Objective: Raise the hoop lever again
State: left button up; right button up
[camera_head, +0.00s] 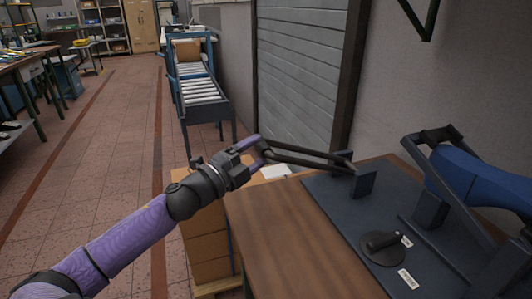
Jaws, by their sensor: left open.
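The dark hoop lever (305,160) is swung down to the left, lying nearly level out past the table's edge. Its near end meets upright brackets (363,182) on a dark base plate (325,190). My left gripper (258,152) has its purple fingers apart at the lever's far end. The fingers overlap that end in the picture; I cannot tell whether they touch it. My right gripper is not in view.
A black disc with a knob (383,243) and small white labels are on the plate. The wooden table top (285,245) is bare at the front left. Cardboard boxes (205,245) stand beside it under my arm. A roller conveyor (200,90) is behind.

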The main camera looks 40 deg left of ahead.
pick_arm(q)
jog(key=shift+w+r, duration=0.2)
jog(key=shift+w, duration=1.1)
jog(key=shift+d, duration=0.1)
grip_shut()
dwell(0.4)
